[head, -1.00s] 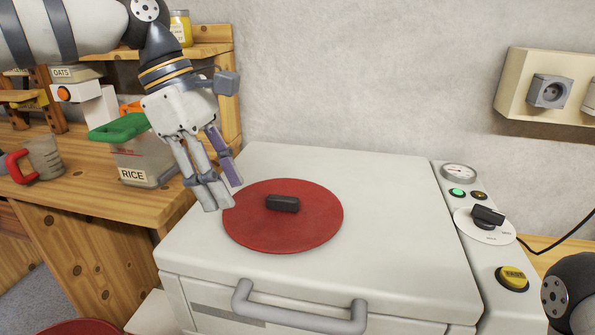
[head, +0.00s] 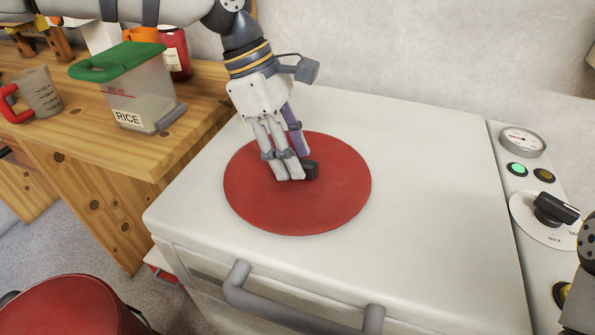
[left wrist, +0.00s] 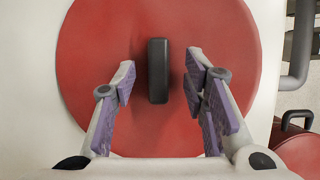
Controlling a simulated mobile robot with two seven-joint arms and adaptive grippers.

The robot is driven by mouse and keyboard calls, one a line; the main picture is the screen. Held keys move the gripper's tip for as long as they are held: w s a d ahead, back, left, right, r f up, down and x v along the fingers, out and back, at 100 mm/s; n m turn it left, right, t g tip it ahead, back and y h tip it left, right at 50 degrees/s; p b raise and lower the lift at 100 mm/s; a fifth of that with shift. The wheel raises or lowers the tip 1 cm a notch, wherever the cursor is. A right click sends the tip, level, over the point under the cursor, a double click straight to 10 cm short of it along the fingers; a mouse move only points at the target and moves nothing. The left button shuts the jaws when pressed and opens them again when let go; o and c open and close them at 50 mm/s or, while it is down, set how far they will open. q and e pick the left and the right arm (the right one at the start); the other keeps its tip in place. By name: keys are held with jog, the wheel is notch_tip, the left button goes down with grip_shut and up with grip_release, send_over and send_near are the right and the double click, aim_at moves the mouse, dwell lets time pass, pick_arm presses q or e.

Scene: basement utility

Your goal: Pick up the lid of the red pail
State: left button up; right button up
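The red round lid (head: 260,210) with a short black bar handle (head: 311,170) lies flat on the white top of the appliance (head: 430,170). In the left wrist view the lid (left wrist: 90,40) fills the middle, with its handle (left wrist: 158,70) upright in the picture. My left gripper (head: 296,166) is low over the lid at the handle. In the left wrist view my left gripper (left wrist: 161,80) is open, with a finger on each side of the handle and a gap on both sides. A red round thing (head: 70,305), perhaps the pail, is at the lower left. My right gripper is out of view.
A wooden bench (head: 90,130) on the left holds a green-lidded rice container (head: 135,100) and a measuring cup (head: 40,92). The appliance has a grey front bar (head: 300,308) and a dial panel (head: 545,215) at right. Its top around the lid is clear.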

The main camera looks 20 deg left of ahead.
pick_arm(q)
jog(key=shift+d+f, duration=0.15)
jog(key=shift+f, duration=0.15)
grip_shut()
jog(key=shift+w, duration=0.1)
